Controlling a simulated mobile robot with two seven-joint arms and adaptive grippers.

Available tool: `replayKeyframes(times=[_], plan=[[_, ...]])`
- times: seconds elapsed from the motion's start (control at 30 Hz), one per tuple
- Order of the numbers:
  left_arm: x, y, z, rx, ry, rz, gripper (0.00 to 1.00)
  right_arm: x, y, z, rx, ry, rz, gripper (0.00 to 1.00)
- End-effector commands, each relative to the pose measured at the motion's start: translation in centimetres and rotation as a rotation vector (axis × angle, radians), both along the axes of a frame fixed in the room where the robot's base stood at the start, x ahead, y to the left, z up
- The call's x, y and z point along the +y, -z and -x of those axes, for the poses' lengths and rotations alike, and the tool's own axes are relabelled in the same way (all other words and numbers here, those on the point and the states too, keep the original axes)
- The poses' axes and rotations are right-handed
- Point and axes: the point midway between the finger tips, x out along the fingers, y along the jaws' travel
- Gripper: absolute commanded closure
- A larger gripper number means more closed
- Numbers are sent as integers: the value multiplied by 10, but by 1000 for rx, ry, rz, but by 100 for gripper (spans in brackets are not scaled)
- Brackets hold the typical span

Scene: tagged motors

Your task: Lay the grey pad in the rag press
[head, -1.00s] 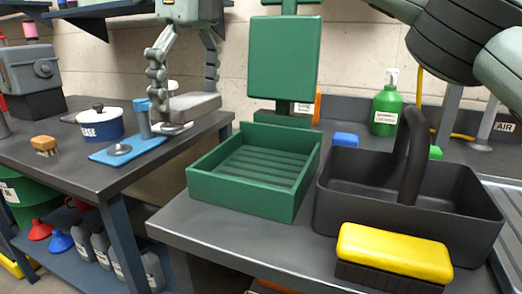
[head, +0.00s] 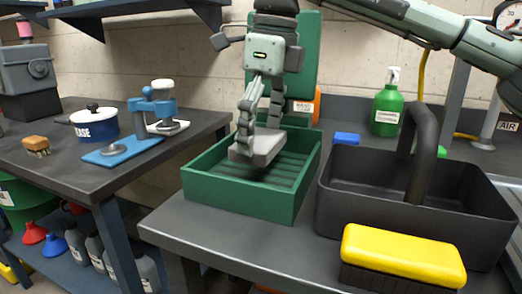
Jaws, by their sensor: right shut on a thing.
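The rag press is a green open tray (head: 240,200) with a slatted floor, standing on the grey bench. Its green upright plate (head: 308,55) rises behind the tray. My right gripper (head: 259,135) reaches down over the tray, shut on the grey pad (head: 265,149). The pad is slightly tilted and lies within the tray's outline, toward its back left. I cannot tell whether it touches the slats. My left gripper is not in view.
A black caddy (head: 340,205) with a tall handle stands right of the tray, with a yellow-topped brush (head: 400,252) in front. A green bottle (head: 387,108) stands behind. The left table holds a blue pot (head: 94,125), a small brush (head: 36,145) and a blue tool (head: 122,150).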

Motion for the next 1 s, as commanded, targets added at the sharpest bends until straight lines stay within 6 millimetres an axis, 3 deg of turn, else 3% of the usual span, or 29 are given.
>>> replayKeyframes(times=[0.2, 0.6, 0.63, 0.67, 1.0], plan=[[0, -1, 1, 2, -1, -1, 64, 0, 30, 0, 0, 1, 1, 29], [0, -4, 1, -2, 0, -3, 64, 0, 35, 0, 1, 1, 0, 29], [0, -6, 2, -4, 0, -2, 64, 0, 34, 0, 1, 1, 0, 4], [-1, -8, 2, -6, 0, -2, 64, 0, 34, 0, 1, 1, 0, 0], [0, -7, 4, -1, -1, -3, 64, 0, 33, 0, 0, 1, 1, 0]])
